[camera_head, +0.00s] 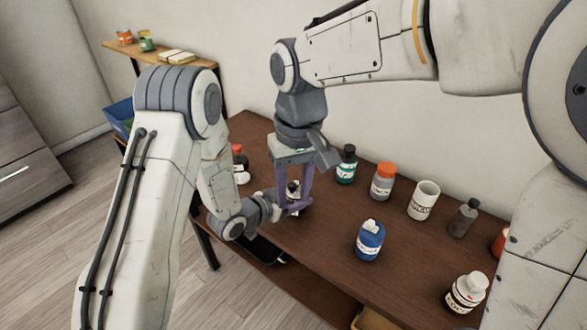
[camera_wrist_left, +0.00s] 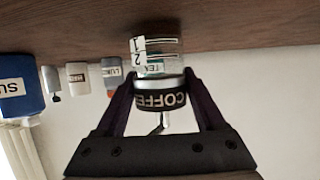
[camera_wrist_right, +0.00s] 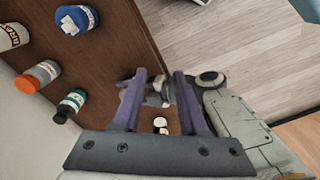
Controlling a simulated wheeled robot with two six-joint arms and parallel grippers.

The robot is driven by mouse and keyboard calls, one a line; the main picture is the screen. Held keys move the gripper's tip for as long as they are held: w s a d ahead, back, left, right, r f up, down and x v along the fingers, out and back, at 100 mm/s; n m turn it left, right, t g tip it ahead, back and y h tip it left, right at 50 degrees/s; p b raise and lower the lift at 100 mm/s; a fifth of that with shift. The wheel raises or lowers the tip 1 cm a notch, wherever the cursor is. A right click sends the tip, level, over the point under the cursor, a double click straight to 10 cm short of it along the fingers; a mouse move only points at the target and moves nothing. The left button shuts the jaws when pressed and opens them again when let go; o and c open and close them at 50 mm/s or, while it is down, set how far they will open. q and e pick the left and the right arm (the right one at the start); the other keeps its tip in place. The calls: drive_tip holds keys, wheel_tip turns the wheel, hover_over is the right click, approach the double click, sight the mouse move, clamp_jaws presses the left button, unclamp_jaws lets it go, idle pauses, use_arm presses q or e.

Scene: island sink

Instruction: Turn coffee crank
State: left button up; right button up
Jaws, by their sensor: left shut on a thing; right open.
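The coffee grinder (camera_wrist_left: 160,88) shows large in the left wrist view, upside down in that picture. It has a clear glass jar, a dark band lettered COFFEE and a thin metal crank (camera_wrist_left: 160,124) at its lidded end. My left gripper (camera_wrist_left: 162,100) is shut on the grinder at its dark band. In the head view the grinder (camera_head: 293,188) is small and partly hidden by the purple fingers. My right gripper (camera_head: 296,198) points down over it, open, with a finger on either side. The right wrist view shows the grinder (camera_wrist_right: 156,88) between the open fingers; contact with the crank cannot be told.
On the brown table (camera_head: 310,235) stand a blue sugar jar (camera_head: 369,241), an orange-lidded jar (camera_head: 383,182), a green bottle (camera_head: 346,165), a white canister (camera_head: 423,200), a grey bottle (camera_head: 464,218) and a white-capped jar (camera_head: 467,293).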

sight(292, 184)
drive_tip(key=w+r+m, duration=0.1)
drive_tip(key=w+m, duration=0.1)
drive_tip(key=w, duration=1.1)
drive_tip(key=shift+h, duration=0.3)
drive_tip(key=f, duration=1.1)
drive_tip(key=shift+w+a+f, duration=0.2)
drive_tip(key=shift+w+a, duration=0.05)
drive_tip(key=shift+a, duration=0.1)
drive_tip(key=shift+m, duration=0.3)
clamp_jaws()
